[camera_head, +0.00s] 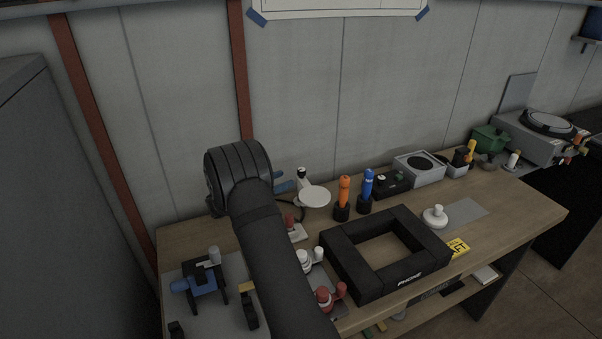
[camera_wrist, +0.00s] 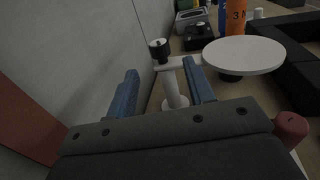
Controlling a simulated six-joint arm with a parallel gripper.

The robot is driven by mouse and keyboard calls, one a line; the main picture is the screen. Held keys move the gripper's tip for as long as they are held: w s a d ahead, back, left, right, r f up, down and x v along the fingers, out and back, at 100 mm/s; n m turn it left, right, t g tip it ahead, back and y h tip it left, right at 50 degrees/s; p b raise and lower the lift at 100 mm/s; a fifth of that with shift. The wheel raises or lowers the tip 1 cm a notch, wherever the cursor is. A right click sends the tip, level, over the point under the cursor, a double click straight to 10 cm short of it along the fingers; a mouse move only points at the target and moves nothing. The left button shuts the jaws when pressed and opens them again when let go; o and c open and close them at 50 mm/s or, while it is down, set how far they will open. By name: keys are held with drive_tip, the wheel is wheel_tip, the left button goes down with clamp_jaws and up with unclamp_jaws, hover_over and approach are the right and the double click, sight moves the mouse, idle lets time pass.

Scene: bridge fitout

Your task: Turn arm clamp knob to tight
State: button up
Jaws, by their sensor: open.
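A white stand with an upright post (camera_wrist: 172,88) shows in the wrist view. A short arm reaches right from its top to a round white disc (camera_wrist: 243,55). A black knob (camera_wrist: 159,49) sits at the post's top left, on the clamp end of the arm. My gripper (camera_wrist: 160,68) has its two blue fingers apart, with nothing held. In the wrist view the post and knob show between the fingers; the exact gap to the knob cannot be told. In the head view, the knob (camera_head: 301,172) and disc (camera_head: 314,197) are just right of my gripper (camera_head: 283,182); my arm hides much there.
Orange (camera_head: 343,192) and blue (camera_head: 366,186) cylinders stand right of the disc. A black frame (camera_head: 345,275) lies in front of them on the wooden bench (camera_head: 525,205). A red-knobbed item (camera_wrist: 291,128) is close to my gripper's right side. The wall (camera_head: 185,110) is close behind.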

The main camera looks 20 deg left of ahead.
sight(298, 173)
drive_tip(key=x, duration=0.8)
drive_tip(key=shift+d, duration=0.1)
drive_tip(key=shift+c, duration=0.2)
